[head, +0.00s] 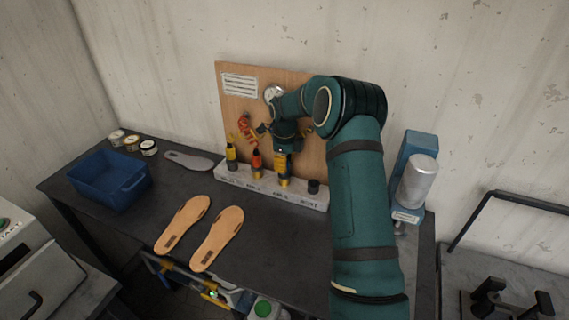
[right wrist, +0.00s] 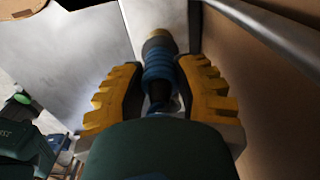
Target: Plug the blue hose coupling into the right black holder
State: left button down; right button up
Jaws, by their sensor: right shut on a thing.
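My right gripper (head: 283,162) is over the white rail, at its third position from the left. In the right wrist view its yellow fingers (right wrist: 160,95) are shut on the blue hose coupling (right wrist: 158,68), a ribbed blue collar with a brass-coloured end pointing away from the gripper. In the head view the fingers and arm hide most of the coupling; I cannot tell whether its tip touches the rail. The right black holder (head: 313,187) stands on the rail's right end with nothing in it. My left gripper is not in view.
The white rail (head: 270,189) also carries a yellow coupling (head: 231,154) and a red one (head: 256,160). A wooden board (head: 235,105) with a gauge stands behind. Two insoles (head: 217,238), a blue bin (head: 110,180) and a blue-grey device (head: 415,180) share the dark table.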

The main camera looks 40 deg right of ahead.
jog(key=shift+r+p, duration=3.4)
jog(key=shift+r, duration=1.85)
notch_tip(320, 180, up, 3)
jog(key=shift+f+p, duration=0.2)
jog(key=shift+p, duration=0.5)
jog(key=s+d, duration=0.5)
jog(key=s, duration=0.4)
jog(key=f+b, duration=0.2)
jog(key=f, duration=0.2)
jog(key=f+b, duration=0.3)
jog(key=f, duration=0.1)
jog(key=shift+a+f, duration=0.2)
jog(key=shift+f, duration=0.1)
jog(key=shift+f+b, duration=0.85)
jog(key=shift+f, duration=0.8)
